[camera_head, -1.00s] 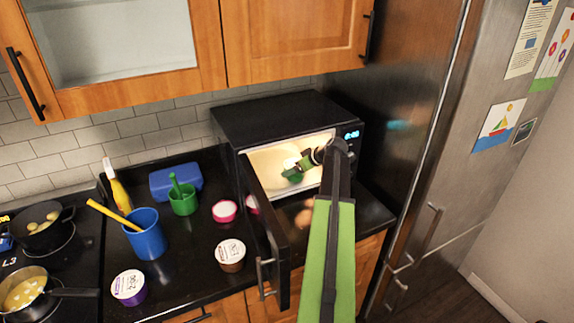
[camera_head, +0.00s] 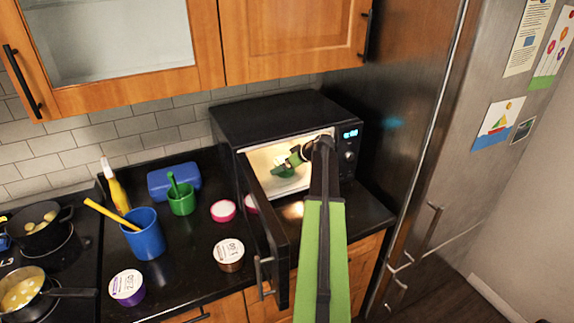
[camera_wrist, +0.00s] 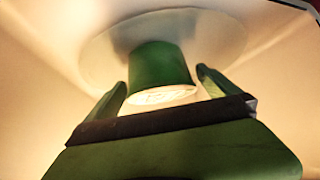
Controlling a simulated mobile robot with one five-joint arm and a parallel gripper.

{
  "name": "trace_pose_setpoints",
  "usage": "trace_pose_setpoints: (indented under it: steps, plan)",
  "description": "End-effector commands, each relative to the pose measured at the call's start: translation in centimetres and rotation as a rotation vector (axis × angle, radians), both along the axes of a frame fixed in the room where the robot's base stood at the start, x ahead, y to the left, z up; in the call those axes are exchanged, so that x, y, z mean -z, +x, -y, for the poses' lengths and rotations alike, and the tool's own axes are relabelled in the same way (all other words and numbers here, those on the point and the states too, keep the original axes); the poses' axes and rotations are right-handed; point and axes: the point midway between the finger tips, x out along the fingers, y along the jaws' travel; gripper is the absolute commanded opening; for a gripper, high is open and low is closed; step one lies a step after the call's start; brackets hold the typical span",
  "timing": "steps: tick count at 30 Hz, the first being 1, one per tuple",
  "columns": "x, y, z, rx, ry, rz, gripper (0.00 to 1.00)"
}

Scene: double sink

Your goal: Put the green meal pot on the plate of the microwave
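The green meal pot (camera_wrist: 162,64), with its pale lid toward the camera, is inside the microwave (camera_head: 275,118). In the wrist view its far end meets the round pale plate (camera_wrist: 225,40); it seems to rest there. My gripper (camera_wrist: 162,77) has a finger on each side of the pot, with small gaps, so it looks open around it. In the head view my gripper (camera_head: 290,163) reaches through the open door, and the pot shows as a green patch (camera_head: 283,172); fingers and pot are hard to separate there.
The open microwave door (camera_head: 268,240) stands close on the left of my arm. The fridge (camera_head: 400,130) is on the right. On the counter are a blue cup (camera_head: 144,240), a green mortar (camera_head: 182,201), a blue box (camera_head: 174,181) and several lidded pots. Pans sit on the stove at left.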

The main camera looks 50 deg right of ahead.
Motion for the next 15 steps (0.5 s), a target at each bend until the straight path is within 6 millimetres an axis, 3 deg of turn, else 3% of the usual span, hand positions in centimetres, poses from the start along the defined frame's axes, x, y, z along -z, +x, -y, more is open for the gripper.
trace_pose_setpoints:
  steps: [8,14,15]
  plan:
    - [-1.0,-0.4,-0.1,0.000,0.000,0.000,1.00]
    - [-4.9,-3.9,-0.2,0.002,0.001,0.001,1.00]
    - [-4.0,-5.1,-0.2,0.003,0.000,0.000,1.00]
